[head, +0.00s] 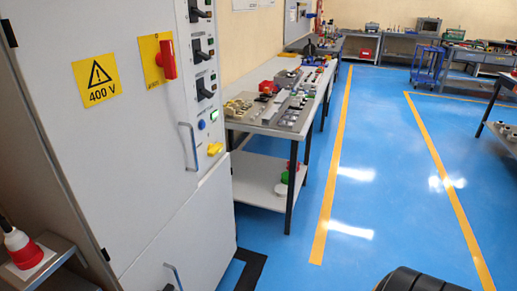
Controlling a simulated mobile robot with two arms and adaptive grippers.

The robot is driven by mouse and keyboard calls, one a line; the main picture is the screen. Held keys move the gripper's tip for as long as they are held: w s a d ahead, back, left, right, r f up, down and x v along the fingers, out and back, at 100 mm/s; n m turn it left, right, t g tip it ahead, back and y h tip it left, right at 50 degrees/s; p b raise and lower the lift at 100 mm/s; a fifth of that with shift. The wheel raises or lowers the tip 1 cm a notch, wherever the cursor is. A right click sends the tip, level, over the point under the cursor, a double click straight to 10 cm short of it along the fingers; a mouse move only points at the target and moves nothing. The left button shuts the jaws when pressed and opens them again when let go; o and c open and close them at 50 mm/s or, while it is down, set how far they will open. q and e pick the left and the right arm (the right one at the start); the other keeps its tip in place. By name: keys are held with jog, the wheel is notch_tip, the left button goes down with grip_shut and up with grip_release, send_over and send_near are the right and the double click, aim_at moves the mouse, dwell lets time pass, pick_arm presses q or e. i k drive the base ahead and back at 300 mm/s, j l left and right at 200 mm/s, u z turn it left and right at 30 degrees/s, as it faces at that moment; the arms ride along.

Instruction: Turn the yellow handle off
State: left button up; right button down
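The yellow handle (215,149) is a small knob low on the right-hand control strip of the grey cabinet (110,150). It sits below a green-lit switch (214,115) and a blue button (202,124). The handle's exact angle is too small to tell. A separate red handle (167,60) on a yellow plate is higher up on the cabinet door. Neither of my grippers can be made out in the head view, and nothing touches the yellow handle.
Black switches (205,88) and a door pull (188,147) stick out near the handle. A workbench (262,127) with metal parts stands right behind the cabinet. A red plug (22,246) is at lower left.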

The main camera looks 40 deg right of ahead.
aim_at(212, 150)
jog(key=z, duration=1.1)
